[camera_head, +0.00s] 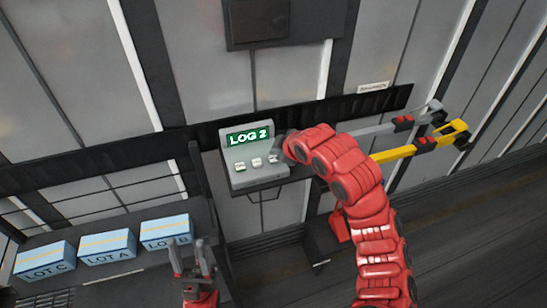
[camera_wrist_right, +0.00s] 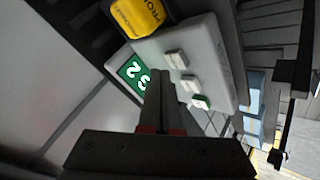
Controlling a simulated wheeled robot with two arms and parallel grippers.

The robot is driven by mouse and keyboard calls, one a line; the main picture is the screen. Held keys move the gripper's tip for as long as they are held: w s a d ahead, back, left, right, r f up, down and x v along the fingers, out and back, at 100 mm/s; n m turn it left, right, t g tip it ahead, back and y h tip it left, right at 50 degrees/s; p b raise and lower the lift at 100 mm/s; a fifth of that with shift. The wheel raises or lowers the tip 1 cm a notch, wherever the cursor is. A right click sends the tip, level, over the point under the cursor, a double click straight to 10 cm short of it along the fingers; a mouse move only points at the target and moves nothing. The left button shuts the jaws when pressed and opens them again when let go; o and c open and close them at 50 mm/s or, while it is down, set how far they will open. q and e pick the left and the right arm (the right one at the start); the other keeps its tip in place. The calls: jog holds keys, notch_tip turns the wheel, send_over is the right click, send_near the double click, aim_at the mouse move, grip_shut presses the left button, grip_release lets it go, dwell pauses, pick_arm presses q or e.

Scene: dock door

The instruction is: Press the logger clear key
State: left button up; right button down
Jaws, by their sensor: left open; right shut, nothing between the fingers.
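The logger (camera_head: 236,178) is a light grey box on a small shelf at the wall, with a green display (camera_head: 248,136) reading "LOG 2". Three small keys sit in a row: left key (camera_head: 240,166), middle key (camera_head: 257,162) and right key (camera_head: 273,158); their labels are too small to read. My right gripper (camera_head: 281,145) is shut and empty at the logger's right side, close to the right key. In the right wrist view its fingers (camera_wrist_right: 160,78) overlap the display and lie beside the keys; contact cannot be told. My left gripper (camera_head: 189,246) is open, low and left of the logger.
Blue boxes marked LOT C (camera_head: 44,262), LOT A (camera_head: 107,247) and LOT B (camera_head: 166,232) stand on a dark bench at left. Grey and yellow bars (camera_head: 395,154) stick out right of the logger. A yellow block (camera_wrist_right: 142,17) shows beside the logger in the wrist view.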

dwell(0.8)
jog(key=shift+f+b, duration=0.45)
jog(key=shift+f+b, duration=0.4)
jog(key=shift+f, duration=0.1)
dwell(0.6)
jog(key=shift+r, duration=0.9)
jog(key=shift+r+p, duration=0.5)
jog(key=shift+r, duration=2.05)
